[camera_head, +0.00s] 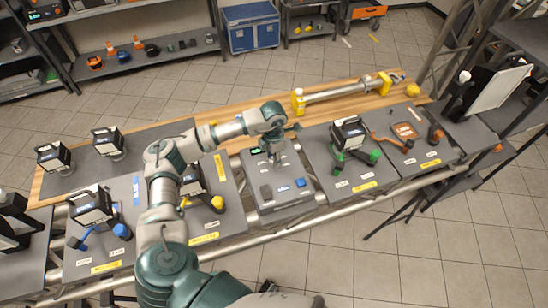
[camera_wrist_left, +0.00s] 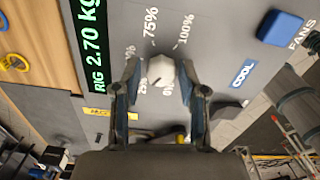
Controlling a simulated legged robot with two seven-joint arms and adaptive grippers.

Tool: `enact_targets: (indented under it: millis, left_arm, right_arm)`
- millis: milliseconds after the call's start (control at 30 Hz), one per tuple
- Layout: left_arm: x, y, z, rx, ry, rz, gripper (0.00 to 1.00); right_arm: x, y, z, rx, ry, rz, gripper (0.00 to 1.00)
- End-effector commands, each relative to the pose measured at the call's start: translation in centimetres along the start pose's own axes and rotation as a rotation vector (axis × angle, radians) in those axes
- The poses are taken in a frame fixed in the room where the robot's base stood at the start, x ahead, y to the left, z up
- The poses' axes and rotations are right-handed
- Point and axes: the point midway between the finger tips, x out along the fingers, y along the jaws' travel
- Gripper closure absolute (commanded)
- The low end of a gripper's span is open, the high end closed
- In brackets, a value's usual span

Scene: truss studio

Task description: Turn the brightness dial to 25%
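The brightness dial (camera_wrist_left: 161,71) is a pale faceted knob on a grey panel in the left wrist view. Percent marks ring it; 75% and 100% read clearly, while the lower marks are partly hidden by a finger. Which mark the dial points at I cannot tell. My left gripper (camera_wrist_left: 160,76) is open with its fingers on either side of the dial, and narrow gaps seem to show. In the head view, my left gripper (camera_head: 277,155) is over the grey console (camera_head: 283,210) and hides the dial there. My right gripper is not in view.
A green-lit display (camera_wrist_left: 88,45) reads RIG 2.70 kg. A blue button (camera_wrist_left: 280,27) marked FANS and a COOL label (camera_wrist_left: 243,73) are beside the dial.

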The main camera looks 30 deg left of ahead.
Motion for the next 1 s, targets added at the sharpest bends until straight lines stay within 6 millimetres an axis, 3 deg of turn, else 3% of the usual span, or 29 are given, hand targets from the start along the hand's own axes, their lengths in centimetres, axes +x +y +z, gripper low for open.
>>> enact_targets:
  millis: [433, 800, 1000]
  left_arm:
    - [-0.8, -0.1, 0.1, 0.001, -0.003, 0.000, 0.41]
    - [-8.5, 0.1, 0.1, 0.001, -0.005, 0.000, 0.41]
    - [-11.2, 0.2, 0.1, 0.000, -0.002, -0.002, 0.41]
  right_arm:
    - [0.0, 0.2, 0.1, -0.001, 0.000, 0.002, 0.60]
    - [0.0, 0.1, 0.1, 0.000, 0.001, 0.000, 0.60]
    - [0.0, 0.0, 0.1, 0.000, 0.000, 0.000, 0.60]
